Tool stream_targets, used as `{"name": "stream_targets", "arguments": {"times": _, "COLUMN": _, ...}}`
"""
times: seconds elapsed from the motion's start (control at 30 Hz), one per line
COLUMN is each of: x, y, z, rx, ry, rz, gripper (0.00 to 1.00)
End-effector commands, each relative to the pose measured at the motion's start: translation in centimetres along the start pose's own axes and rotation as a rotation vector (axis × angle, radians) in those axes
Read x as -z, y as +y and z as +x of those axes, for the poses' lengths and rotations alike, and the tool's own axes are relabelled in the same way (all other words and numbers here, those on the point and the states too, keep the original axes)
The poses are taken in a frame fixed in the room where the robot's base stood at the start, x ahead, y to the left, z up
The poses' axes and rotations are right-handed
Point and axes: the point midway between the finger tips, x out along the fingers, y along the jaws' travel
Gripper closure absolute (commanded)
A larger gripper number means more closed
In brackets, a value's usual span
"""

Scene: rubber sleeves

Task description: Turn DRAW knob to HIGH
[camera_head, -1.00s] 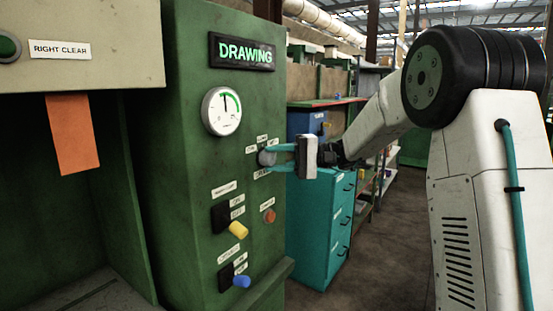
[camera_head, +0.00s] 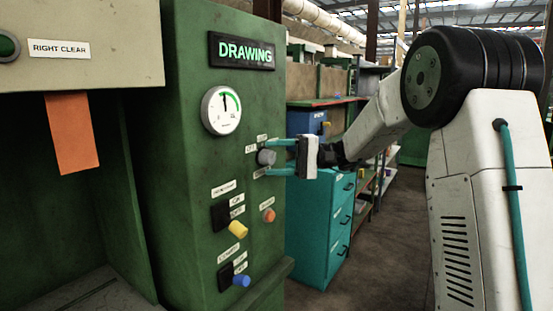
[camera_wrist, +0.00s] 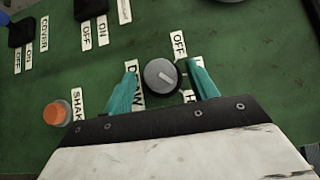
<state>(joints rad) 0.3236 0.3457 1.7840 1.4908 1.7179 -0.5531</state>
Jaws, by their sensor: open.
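The DRAW knob (camera_head: 266,157) is a round grey knob on the green DRAWING panel. In the wrist view the knob (camera_wrist: 162,75) has a white pointer line slanting from upper left to lower right. An OFF label (camera_wrist: 178,45) lies above right of it, and a DRAW label (camera_wrist: 136,90) is partly covered by the left finger. Another label, showing an H (camera_wrist: 190,97), is mostly hidden by the right finger. My gripper (camera_head: 269,158) is open, its teal fingers on either side of the knob with gaps between; it also shows in the wrist view (camera_wrist: 164,72).
An orange button (camera_head: 268,215) sits below the knob. A yellow switch (camera_head: 238,229) and a blue switch (camera_head: 241,281) are lower on the panel. A gauge (camera_head: 221,110) is above left. Teal drawers (camera_head: 325,230) stand behind my arm.

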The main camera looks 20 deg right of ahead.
Motion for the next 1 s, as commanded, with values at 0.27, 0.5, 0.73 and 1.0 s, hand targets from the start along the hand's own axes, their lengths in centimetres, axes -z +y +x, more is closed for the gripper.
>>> {"name": "stream_targets", "arguments": {"times": 0.27, "x": 0.1, "y": 0.0, "z": -4.4, "rx": 0.0, "ry": 0.004, "rz": -0.001, "gripper": 0.42}}
{"name": "stream_targets", "arguments": {"times": 0.5, "x": 0.1, "y": 0.0, "z": -7.3, "rx": 0.0, "ry": 0.003, "rz": 0.0, "gripper": 0.42}}
{"name": "stream_targets", "arguments": {"times": 0.73, "x": 0.0, "y": 0.0, "z": -7.7, "rx": 0.0, "ry": 0.001, "rz": 0.0, "gripper": 0.42}}
{"name": "stream_targets", "arguments": {"times": 1.0, "x": 0.0, "y": 0.0, "z": -7.6, "rx": 0.0, "ry": 0.001, "rz": 0.0, "gripper": 0.42}}
